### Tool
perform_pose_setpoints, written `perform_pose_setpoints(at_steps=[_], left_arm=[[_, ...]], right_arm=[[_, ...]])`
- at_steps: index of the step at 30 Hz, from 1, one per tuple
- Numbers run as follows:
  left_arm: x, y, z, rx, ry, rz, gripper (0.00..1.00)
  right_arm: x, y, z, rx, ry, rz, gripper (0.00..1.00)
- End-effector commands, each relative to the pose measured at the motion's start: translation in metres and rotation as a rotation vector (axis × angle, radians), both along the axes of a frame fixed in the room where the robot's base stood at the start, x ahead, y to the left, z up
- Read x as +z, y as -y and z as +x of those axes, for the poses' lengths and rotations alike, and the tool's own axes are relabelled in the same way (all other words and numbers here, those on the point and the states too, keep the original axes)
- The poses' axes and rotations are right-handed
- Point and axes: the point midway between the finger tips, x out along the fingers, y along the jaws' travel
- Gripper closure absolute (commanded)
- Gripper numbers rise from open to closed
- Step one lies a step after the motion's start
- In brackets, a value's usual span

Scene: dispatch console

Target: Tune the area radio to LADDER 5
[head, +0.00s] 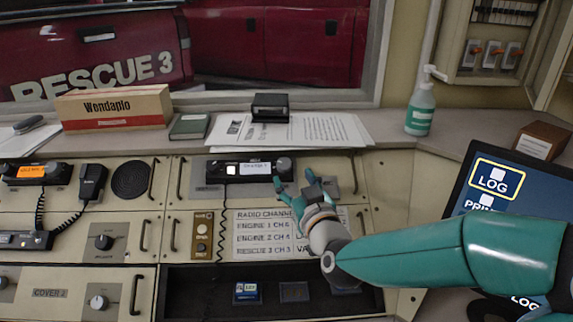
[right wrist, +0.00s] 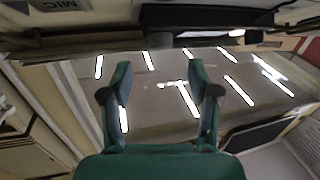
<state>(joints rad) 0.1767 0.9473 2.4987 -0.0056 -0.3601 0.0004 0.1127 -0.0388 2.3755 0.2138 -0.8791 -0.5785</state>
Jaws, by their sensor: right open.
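A black radio (head: 238,170) with a small white display (head: 257,168) sits in the upper middle of the console. The display text is too small to read surely. A round knob (head: 284,165) is at the radio's right end. A channel card (head: 262,235) lies below, listing ENGINE 1, ENGINE 2 and RESCUE 3; my right gripper and arm hide its right part. My right gripper (head: 305,188) is open and empty, just right of and below the knob in the picture. Its spread fingers (right wrist: 160,85) show in the right wrist view with nothing between them. My left gripper is out of view.
Another radio with an orange display (head: 38,172) and a hand microphone (head: 92,182) are at the left. Papers (head: 300,131) and a black box (head: 270,107) lie on the ledge behind. A screen (head: 505,190) stands at the right. A dark open recess (head: 200,290) is in front.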

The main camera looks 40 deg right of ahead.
Motion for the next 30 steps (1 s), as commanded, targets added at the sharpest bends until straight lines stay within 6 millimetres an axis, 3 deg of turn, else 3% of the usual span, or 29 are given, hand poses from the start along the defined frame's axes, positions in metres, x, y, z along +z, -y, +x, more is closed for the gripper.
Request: perform_pose_setpoints(at_steps=[3,9,21,23,30], left_arm=[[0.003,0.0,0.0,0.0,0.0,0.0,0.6],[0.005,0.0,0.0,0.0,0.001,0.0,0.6],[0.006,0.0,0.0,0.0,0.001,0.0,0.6],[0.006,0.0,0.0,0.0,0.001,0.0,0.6],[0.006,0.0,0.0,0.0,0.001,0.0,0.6]], right_arm=[[0.0,0.007,0.023,-0.001,-0.003,0.001,0.39],[0.0,0.014,0.047,0.0,-0.001,0.001,0.39],[0.0,0.016,0.054,0.0,-0.001,0.0,0.39],[0.0,0.016,0.054,0.0,-0.001,0.0,0.46],[0.0,0.016,0.054,0.0,-0.001,0.0,0.86]])
